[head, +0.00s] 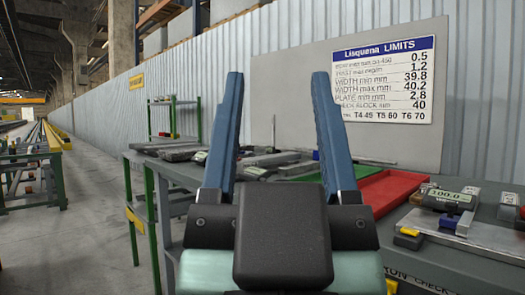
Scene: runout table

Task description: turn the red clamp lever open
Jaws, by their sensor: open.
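My gripper (278,76) is in the middle of the head view. Its two long blue fingers point up and stand wide apart, with nothing between them. The gripper is in front of the grey workbench (450,258) and hides part of its top. I cannot make out a red clamp lever for certain. A small red piece (522,212) shows at the right picture edge, cut off beside a dark device. It is well to the right of my gripper and apart from it.
On the bench lie a red tray (397,190), a gauge reading 100.0 (447,196), a light metal plate with a blue part, and several grey metal pieces (178,150). A limits sign (383,80) hangs behind. Free floor (95,225) lies to the left.

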